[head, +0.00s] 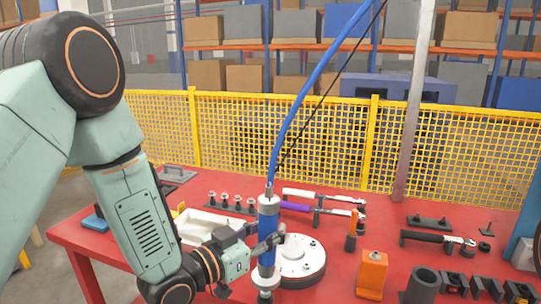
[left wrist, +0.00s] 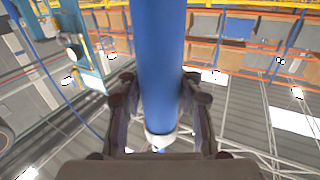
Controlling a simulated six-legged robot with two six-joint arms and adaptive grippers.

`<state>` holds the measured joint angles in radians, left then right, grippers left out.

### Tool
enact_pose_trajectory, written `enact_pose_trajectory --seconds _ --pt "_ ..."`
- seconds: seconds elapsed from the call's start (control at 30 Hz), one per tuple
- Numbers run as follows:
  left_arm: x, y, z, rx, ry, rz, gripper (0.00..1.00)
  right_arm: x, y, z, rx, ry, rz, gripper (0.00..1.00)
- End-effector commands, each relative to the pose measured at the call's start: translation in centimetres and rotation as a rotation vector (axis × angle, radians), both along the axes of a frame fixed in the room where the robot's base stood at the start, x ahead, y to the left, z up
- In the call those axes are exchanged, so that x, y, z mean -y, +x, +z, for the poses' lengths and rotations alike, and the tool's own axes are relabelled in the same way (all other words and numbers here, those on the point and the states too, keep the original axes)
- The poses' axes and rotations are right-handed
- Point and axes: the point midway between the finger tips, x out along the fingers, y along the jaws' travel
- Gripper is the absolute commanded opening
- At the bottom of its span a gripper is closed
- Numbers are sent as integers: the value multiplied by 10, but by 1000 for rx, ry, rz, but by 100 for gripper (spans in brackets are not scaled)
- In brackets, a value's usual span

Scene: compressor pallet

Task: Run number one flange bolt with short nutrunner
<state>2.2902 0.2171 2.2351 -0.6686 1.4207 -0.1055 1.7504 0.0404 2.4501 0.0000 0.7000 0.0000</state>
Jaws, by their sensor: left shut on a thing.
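The short nutrunner (head: 268,222) is a blue and silver cylinder, roughly upright, with a blue hose rising from its top. My left gripper (head: 270,243) is shut around its body. In the left wrist view the blue tool body (left wrist: 160,70) stands between the two fingers. The round white flange (head: 303,262) lies on the red table, just right of and behind the tool, with small bolts on its face. The tool's lower end (head: 265,284) is at the flange's left front edge; I cannot tell whether it touches a bolt. My right gripper is not in view.
On the red table (head: 340,238) are a white tray (head: 212,226), a row of bolts (head: 232,203), a purple-handled tool (head: 295,207), an orange block (head: 372,272) and a dark cylinder (head: 421,287). A grey post (head: 413,110) and yellow fence (head: 320,135) stand behind.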

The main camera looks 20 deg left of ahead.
Motion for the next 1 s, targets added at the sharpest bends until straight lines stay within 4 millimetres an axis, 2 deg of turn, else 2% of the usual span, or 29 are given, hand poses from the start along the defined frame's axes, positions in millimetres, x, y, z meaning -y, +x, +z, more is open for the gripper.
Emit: enact_pose_trajectory --seconds 0.03,0.2,0.43,0.63,1.0 --pt "1 15 19 15 7 15 0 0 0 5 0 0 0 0" --pt "-2 60 62 21 6 104 0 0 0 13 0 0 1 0" --pt "-17 110 106 29 -21 259 0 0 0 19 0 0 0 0" --pt "-33 127 110 23 -32 348 0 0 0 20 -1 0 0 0" --pt "-38 129 107 25 -31 366 0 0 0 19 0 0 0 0"
